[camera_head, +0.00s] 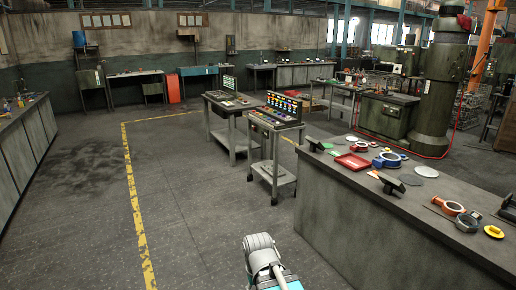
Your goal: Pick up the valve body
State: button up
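Several small castings lie on the grey workbench (395,215) at the right. A blue ring-shaped casting (386,160) and a red-orange one (359,147) lie toward its far end. An orange-red ring-shaped casting (453,208) lies nearer, beside a dark part (467,222). I cannot tell for sure which of these is the valve body. Only a grey and teal part of my own arm shows at the bottom centre, left of the bench and apart from it. My gripper's fingers are not in view.
Clear floor (190,220) with a yellow line lies to the left.

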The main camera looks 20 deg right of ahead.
aim_at(473, 218)
jog(key=z, duration=0.25)
jog(key=i, duration=0.55)
jog(key=z, duration=0.85)
jog(key=i, duration=0.6)
jog(key=z, duration=0.35)
jog(key=k, duration=0.9)
jog(key=z, duration=0.1)
jog(key=i, duration=0.65)
jog(key=z, duration=0.05)
